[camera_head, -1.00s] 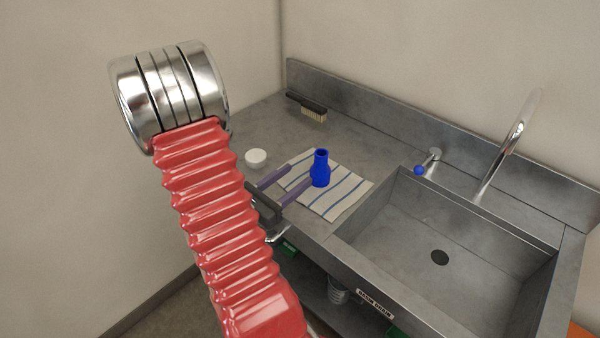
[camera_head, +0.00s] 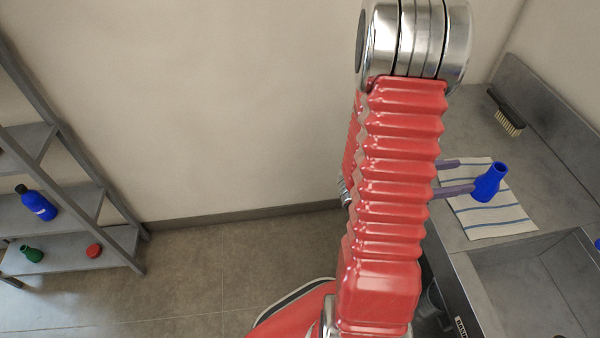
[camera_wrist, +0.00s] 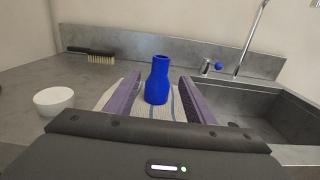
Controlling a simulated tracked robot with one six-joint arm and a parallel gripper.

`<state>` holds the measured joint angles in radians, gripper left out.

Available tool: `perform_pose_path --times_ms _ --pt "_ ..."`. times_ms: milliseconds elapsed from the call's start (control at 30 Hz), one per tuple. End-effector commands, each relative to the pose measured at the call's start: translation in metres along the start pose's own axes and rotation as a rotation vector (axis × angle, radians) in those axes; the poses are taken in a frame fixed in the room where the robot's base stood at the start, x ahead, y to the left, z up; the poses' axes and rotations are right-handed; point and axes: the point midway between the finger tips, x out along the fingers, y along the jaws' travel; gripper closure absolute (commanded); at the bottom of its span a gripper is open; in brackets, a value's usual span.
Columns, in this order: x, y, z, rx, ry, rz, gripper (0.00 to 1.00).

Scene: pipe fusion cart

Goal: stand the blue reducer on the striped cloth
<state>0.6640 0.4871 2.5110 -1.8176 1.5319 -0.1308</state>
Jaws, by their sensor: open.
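The blue reducer (camera_head: 490,182) stands upright, narrow end up, on the striped cloth (camera_head: 487,222), which lies on the counter left of the sink. In the wrist view the reducer (camera_wrist: 157,80) shows between the two purple fingers of my gripper (camera_wrist: 155,92), with a gap on each side. The striped cloth (camera_wrist: 112,98) shows beneath it. My gripper (camera_head: 455,178) is open; in the head view its fingers point toward the reducer and my red arm hides the rest of it.
The sink (camera_head: 545,285) lies to the right of the cloth. A white cup-like piece (camera_wrist: 54,100) stands left of my gripper in the wrist view. A brush (camera_head: 506,112) lies near the back wall. A shelf (camera_head: 65,192) with a blue bottle (camera_head: 38,204) stands at far left.

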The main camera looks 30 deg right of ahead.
Motion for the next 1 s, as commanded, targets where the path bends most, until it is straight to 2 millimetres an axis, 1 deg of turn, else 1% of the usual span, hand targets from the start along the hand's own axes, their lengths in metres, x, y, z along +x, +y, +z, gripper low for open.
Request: perform_pose_path --times_ms 167,333,467,767,967,1000 --pt "-0.011 -0.005 0.013 0.075 0.029 -0.046 0.51" --pt "-0.032 -0.017 0.029 0.210 0.101 -0.128 0.51" --pt "-0.053 -0.026 0.035 0.323 0.179 -0.191 0.51" --pt "-0.113 -0.039 0.039 0.582 0.409 -0.316 0.51" --pt "-0.162 -0.042 0.037 0.744 0.602 -0.386 0.51" --pt "-0.173 -0.042 0.037 0.774 0.644 -0.399 0.51"
